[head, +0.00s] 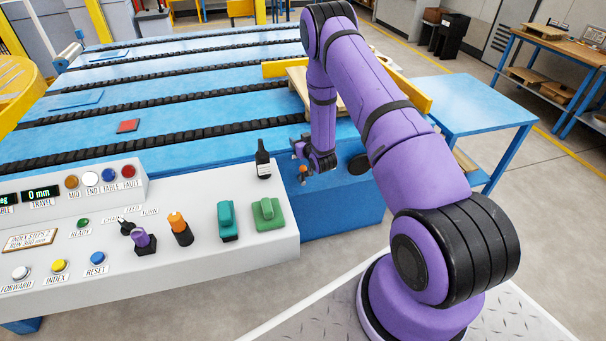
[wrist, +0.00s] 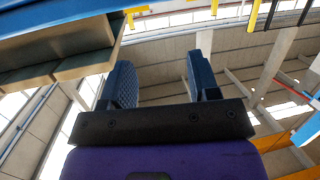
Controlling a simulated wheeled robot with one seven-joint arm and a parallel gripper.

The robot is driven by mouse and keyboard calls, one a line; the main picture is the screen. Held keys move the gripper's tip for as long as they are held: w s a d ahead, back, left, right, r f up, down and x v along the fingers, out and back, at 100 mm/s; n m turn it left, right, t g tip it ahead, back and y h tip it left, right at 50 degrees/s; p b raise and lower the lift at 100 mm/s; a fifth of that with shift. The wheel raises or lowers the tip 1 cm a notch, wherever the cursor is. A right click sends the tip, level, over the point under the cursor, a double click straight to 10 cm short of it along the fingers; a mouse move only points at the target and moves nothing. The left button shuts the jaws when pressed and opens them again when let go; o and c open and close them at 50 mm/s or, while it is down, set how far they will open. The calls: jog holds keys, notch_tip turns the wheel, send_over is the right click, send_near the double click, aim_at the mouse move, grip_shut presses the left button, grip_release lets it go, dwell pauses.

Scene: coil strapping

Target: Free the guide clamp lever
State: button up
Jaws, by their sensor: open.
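My gripper (head: 308,167) is at the right front corner of the blue conveyor table, its fingers small and partly hidden by the wrist. In the wrist view my gripper (wrist: 162,72) has two blue pads standing well apart with nothing between them. A small orange-tipped part (head: 303,169) shows right at the gripper; whether it is the guide clamp lever I cannot tell. A black bottle-shaped handle (head: 263,160) stands upright on the panel's back right corner, left of the gripper and apart from it. No part is clearly labelled as the clamp lever.
The white control panel (head: 270,236) carries buttons, an orange-topped knob (head: 180,228), a purple knob (head: 141,239), and teal (head: 227,220) and green (head: 268,213) switches. A yellow rail (head: 408,96) stands behind my arm. A blue side table (head: 470,103) at right is clear.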

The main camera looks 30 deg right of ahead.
jog(key=t, duration=0.1)
send_over(303, 173)
jog(key=s, duration=0.4)
notch_tip(303, 173, down, 10)
jog(key=s+f+t, duration=0.2)
jog(key=s+f, duration=0.4)
jog(key=f, duration=0.1)
jog(key=w, duration=1)
jog(key=shift+w+d+r, duration=0.1)
jog(key=shift+w+d, duration=0.05)
jog(key=shift+w, duration=0.15)
jog(key=shift+c, duration=0.4)
grip_shut()
